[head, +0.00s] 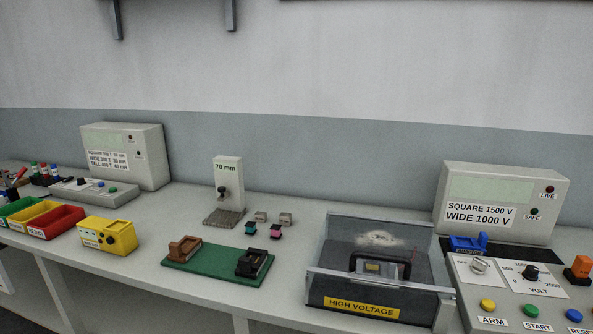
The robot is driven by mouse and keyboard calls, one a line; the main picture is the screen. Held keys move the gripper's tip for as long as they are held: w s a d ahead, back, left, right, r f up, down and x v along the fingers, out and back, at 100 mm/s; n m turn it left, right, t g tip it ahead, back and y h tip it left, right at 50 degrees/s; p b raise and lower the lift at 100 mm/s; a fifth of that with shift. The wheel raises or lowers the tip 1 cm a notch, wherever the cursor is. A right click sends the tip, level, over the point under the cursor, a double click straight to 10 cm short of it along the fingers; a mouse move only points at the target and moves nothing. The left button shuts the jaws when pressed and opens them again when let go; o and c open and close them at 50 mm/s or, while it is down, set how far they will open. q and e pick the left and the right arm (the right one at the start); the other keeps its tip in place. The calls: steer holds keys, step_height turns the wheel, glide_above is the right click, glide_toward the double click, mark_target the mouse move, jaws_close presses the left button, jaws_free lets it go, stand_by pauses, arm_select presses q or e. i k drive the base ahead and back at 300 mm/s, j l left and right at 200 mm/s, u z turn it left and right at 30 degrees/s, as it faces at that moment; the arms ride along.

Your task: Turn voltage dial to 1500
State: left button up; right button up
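The black voltage dial (530,272) sits on a white plate marked VOLT on the control panel (467,270) at the right. Its scale shows 0 at the left and higher numbers around it, but several marks are too small to read. I cannot tell where the dial points. A sign on the grey unit (552,191) behind it reads SQUARE 1500 V and WIDE 1000 V. Neither of my grippers is in view.
The panel also holds a light knob (478,266), a yellow ARM button (488,306), a green START button (530,310) and an orange part (578,268). A clear-walled HIGH VOLTAGE box (317,284) stands left of the panel.

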mark_target(531, 272)
steer(key=z, duration=1.4)
